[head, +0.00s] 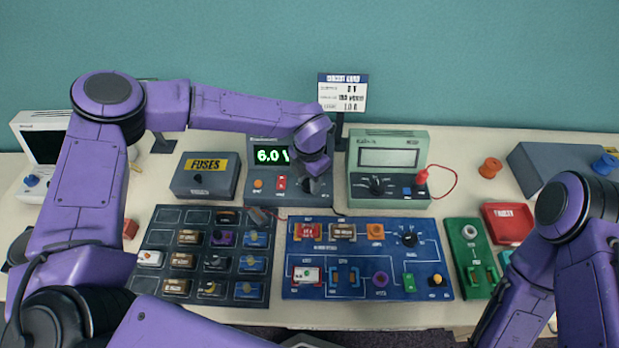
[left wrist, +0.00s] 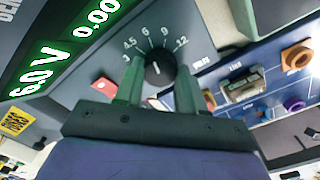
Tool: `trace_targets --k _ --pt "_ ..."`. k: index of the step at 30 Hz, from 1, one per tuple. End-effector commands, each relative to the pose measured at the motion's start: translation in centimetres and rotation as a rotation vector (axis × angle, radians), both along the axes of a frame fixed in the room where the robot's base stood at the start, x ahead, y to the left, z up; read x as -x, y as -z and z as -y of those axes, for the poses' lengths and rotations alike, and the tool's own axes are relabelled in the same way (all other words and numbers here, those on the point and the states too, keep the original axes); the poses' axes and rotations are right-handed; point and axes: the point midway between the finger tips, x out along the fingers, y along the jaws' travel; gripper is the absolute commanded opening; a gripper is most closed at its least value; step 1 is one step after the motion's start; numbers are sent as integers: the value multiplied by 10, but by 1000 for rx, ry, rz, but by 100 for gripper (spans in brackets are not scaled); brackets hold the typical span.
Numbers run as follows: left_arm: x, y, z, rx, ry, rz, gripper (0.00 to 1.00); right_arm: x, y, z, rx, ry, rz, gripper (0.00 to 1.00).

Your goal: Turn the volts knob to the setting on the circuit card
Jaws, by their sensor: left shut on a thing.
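The grey power supply (head: 262,150) stands at the back of the table. Its green display (left wrist: 62,45) reads 6.0 V beside a second reading of 0.00. The black volts knob (left wrist: 160,73) has a dial marked 3, 4.5, 6, 9 and 12. My left gripper (head: 314,180) reaches it from above, and in the left wrist view its two fingers are shut on opposite sides of the knob. In the head view the gripper hides the knob. The white circuit card (head: 342,92) stands upright behind; its top line gives volts, but the figure is too small to read surely.
A green meter (head: 390,148) with a red lead stands close right of the gripper. The dark fuses box (head: 205,177) is on the left. A dark parts tray (head: 160,222) and a blue circuit board (head: 300,258) lie in front. My right arm is at the right.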

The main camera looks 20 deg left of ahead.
Motion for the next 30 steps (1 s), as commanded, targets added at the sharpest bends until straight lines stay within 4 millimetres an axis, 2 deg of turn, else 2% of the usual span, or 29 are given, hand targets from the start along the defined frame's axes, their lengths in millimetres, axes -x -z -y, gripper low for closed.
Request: trace_targets --k 10,11,12,13,23,26,30 --pt "-2 -1 0 2 1 5 9 0 0 0 0 0 0 42" --pt "-2 -1 0 2 1 5 49 0 0 0 0 0 0 42" --pt "-1 -1 0 2 1 5 62 0 0 0 0 0 0 42" --pt "-1 -1 0 1 1 4 65 0 0 0 0 0 0 42" --pt "-1 -5 0 1 1 3 65 0 3 0 0 0 0 42" --pt "-2 -20 0 2 -1 6 65 0 11 0 0 0 0 42" --pt "-1 -54 0 2 1 8 65 0 24 0 0 0 0 42"
